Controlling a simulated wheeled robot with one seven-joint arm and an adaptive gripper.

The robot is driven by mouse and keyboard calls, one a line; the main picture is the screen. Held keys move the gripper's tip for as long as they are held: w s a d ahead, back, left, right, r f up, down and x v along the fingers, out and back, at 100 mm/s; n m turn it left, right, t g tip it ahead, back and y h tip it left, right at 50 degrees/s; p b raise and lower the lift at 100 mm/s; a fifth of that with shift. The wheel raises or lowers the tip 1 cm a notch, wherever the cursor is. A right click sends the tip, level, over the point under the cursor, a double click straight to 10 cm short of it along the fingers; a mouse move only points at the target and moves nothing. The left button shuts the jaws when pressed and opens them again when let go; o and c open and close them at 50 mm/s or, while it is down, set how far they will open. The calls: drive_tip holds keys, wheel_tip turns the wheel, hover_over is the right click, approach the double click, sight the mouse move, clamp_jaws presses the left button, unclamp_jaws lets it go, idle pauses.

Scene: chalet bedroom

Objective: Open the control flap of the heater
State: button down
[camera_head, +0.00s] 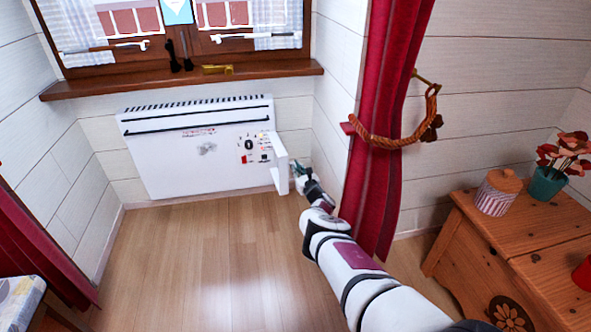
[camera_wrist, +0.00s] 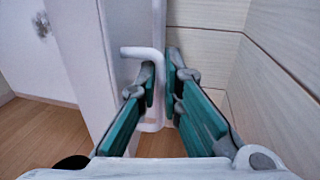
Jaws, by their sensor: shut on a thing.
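The white heater (camera_head: 180,165) is mounted low on the wall under the window. Its control flap (camera_head: 280,165) stands out from the front at the right end, with the dials and markings of the control panel (camera_head: 250,146) exposed beside it. In the wrist view the flap (camera_wrist: 88,60) is a tall white panel with a white bar handle (camera_wrist: 136,52) on it. My gripper (camera_head: 297,171) is at the flap's right side. In the wrist view its green fingers (camera_wrist: 160,80) are shut on the handle, which passes between them. The heater front (camera_wrist: 30,65) shows at the left.
A wooden wall (camera_wrist: 285,65) is close on the gripper's right. A red curtain (camera_head: 375,150) with a rope tie (camera_head: 395,138) hangs near my arm. A wooden chest (camera_head: 480,225) stands at the right. The floor (camera_head: 200,255) before the heater is clear.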

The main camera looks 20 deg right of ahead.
drive_tip(key=c, duration=1.7)
unclamp_jaws()
drive_tip(key=s, duration=0.8)
drive_tip(key=s+d, duration=0.1)
drive_tip(key=s, duration=0.3)
